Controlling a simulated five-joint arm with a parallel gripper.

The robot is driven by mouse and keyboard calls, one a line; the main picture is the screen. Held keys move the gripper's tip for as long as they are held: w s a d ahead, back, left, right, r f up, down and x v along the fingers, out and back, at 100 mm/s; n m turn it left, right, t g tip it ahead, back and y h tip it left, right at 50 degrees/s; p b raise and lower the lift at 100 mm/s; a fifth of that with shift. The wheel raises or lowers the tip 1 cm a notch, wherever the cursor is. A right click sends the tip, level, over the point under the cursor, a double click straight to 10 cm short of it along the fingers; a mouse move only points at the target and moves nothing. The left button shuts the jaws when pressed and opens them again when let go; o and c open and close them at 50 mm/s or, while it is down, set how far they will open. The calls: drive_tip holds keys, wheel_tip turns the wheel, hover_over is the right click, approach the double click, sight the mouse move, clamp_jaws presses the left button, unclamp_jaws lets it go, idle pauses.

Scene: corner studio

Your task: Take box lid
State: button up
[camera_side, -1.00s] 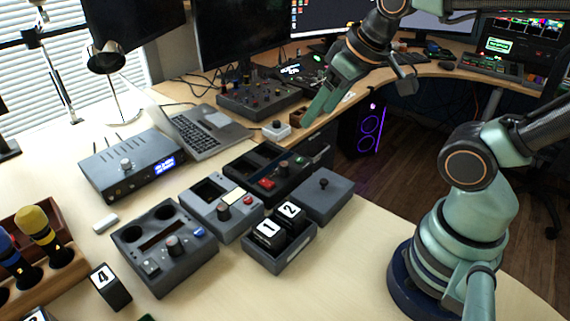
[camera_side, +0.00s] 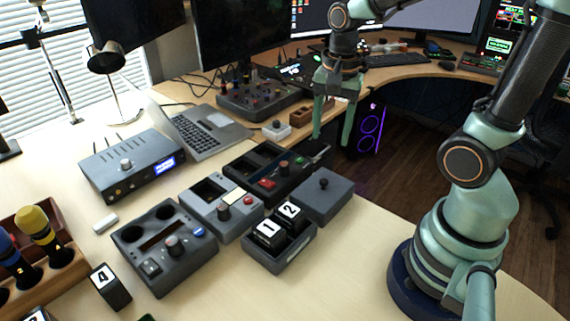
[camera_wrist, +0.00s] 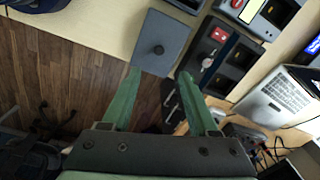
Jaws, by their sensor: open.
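The box lid (camera_side: 324,194) is a grey square plate with a small dark knob in its middle. It rests on the table beside an open grey box (camera_side: 281,254) that holds dark blocks marked 1 and 2. The lid also shows in the wrist view (camera_wrist: 160,36), just beyond my fingertips. My gripper (camera_side: 331,139) is open and empty, pointing down above and behind the lid, apart from it. In the wrist view its two green fingers (camera_wrist: 159,75) are spread wide, with the lid ahead between and left of the tips.
A black device with a red switch (camera_side: 268,176) stands just left of the lid. Grey devices (camera_side: 228,208) (camera_side: 165,246) stand further left. A laptop (camera_side: 208,134) lies behind. The table in front of the open box is clear.

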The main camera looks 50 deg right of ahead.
drive_tip(key=f+m, duration=0.1)
drive_tip(key=m, duration=0.1)
hover_over(325, 179)
drive_tip(key=shift+g, duration=0.3)
drive_tip(key=f, duration=0.6)
drive_tip(key=shift+s+a, duration=0.15)
drive_tip(key=shift+s, duration=0.2)
drive_tip(key=shift+w+f, duration=0.2)
drive_tip(key=shift+f, duration=1.3)
drive_tip(key=shift+w+f, duration=0.15)
drive_tip(key=shift+f, duration=1.3)
clamp_jaws()
